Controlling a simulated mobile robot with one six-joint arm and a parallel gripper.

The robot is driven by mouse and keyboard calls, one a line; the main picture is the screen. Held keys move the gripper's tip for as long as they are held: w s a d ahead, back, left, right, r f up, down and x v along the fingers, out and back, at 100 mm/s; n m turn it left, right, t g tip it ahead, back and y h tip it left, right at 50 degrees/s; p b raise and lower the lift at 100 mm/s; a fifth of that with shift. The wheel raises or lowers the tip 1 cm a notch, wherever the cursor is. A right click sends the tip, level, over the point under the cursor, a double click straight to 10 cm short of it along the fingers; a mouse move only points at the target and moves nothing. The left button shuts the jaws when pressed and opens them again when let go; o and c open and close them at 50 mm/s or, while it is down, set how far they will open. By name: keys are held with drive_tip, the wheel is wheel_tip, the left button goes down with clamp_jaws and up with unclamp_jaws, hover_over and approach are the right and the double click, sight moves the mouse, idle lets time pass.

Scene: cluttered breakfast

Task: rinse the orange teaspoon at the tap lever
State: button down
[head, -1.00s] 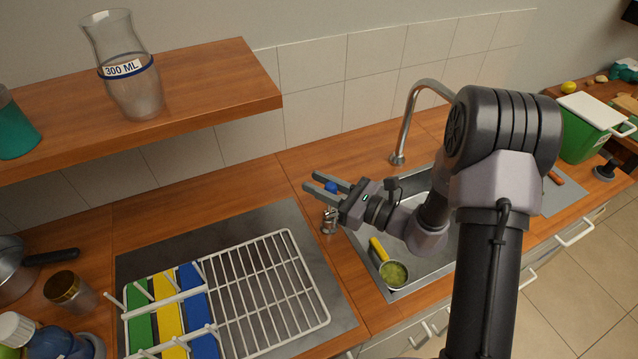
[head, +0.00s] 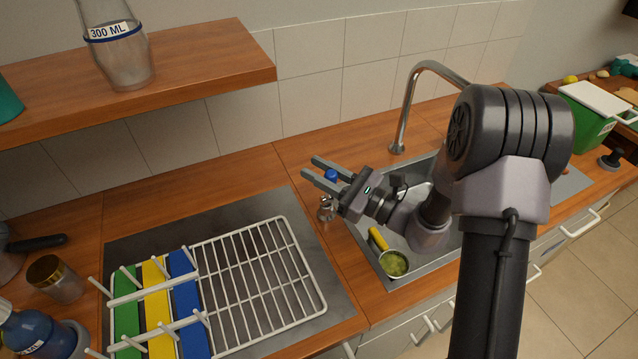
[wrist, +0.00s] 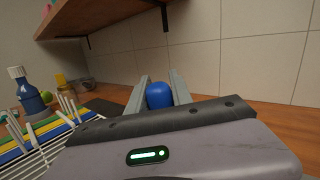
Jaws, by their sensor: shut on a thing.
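My gripper (head: 312,167) is shut on a small blue thing (head: 331,175), held above the counter left of the sink. The wrist view shows this blue thing (wrist: 159,95) as a rounded end between the two fingers (wrist: 159,78); the rest of it is hidden. I see no orange teaspoon in the jaws. A small orange thing (head: 565,169) shows at the far right of the sink, too small to tell. The curved metal tap (head: 405,110) stands behind the sink (head: 372,262). A small metal thing (head: 327,208) stands below my gripper; I cannot tell if it is a lever.
A cup of green contents (head: 394,263) with a yellow handle (head: 378,238) is in the sink. A white rack (head: 262,285) with green, yellow and blue boards stands to the left. A wooden shelf (head: 200,75) bears a glass jar (head: 125,62). A green bin (head: 590,125) stands right.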

drive_tip(key=c, duration=1.1)
unclamp_jaws()
drive_tip(key=shift+c, duration=0.2)
drive_tip(key=p+v, duration=0.3)
drive_tip(key=v, duration=1.4)
drive_tip(key=shift+s+d+f, duration=0.15)
drive_tip(key=shift+s, duration=0.05)
